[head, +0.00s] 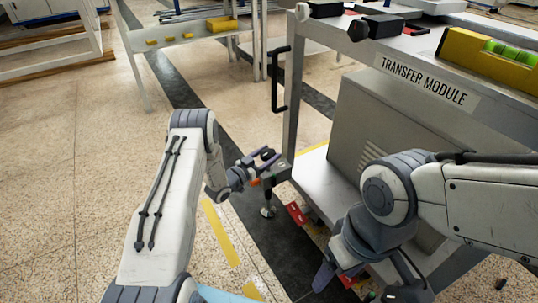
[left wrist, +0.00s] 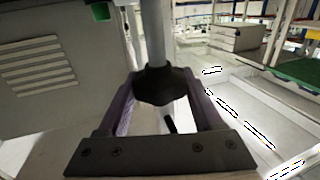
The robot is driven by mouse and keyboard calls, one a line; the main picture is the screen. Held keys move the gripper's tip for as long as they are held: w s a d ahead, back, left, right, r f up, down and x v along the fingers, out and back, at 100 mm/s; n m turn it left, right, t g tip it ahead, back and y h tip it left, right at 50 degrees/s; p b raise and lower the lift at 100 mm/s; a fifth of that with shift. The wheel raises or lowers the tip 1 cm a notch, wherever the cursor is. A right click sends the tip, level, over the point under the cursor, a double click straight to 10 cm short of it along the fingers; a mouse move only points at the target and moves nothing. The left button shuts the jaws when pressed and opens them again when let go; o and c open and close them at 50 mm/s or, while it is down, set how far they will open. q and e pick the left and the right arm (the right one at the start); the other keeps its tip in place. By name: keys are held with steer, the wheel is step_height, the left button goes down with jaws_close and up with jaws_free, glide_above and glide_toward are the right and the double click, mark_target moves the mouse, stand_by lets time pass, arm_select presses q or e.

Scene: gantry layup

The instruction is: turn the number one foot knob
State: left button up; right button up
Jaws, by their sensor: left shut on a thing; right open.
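The foot knob (left wrist: 163,84) is a dark, lobed knob around a grey metal post in the left wrist view. My left gripper (left wrist: 162,98) has its purple fingers on both sides of it, shut on it. In the head view my left gripper (head: 264,160) is at the low corner of the transfer module (head: 385,125), by an upright leg. A levelling foot (head: 268,210) shows below it on the floor; the fingers and corner bracket mostly hide the knob there. No number is readable on it. My right gripper (head: 350,284) is open and low at the bottom edge, partly cut off.
A black handle (head: 276,80) sticks out from the module's upright. A yellow level (head: 490,55) and black blocks lie on its top. Red pieces (head: 297,212) are low beside the foot. The speckled floor at left is clear.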

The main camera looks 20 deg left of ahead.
arm_select(q)
steer(key=o, duration=1.4)
steer(key=shift+c, duration=0.2)
steer(key=shift+s, duration=0.1)
steer(key=shift+s+a+p, duration=0.25)
steer(key=shift+p, duration=0.05)
steer(key=p+v, duration=0.4)
steer(key=v, duration=0.5)
steer(key=shift+s, duration=0.35)
steer(key=shift+w, duration=0.1)
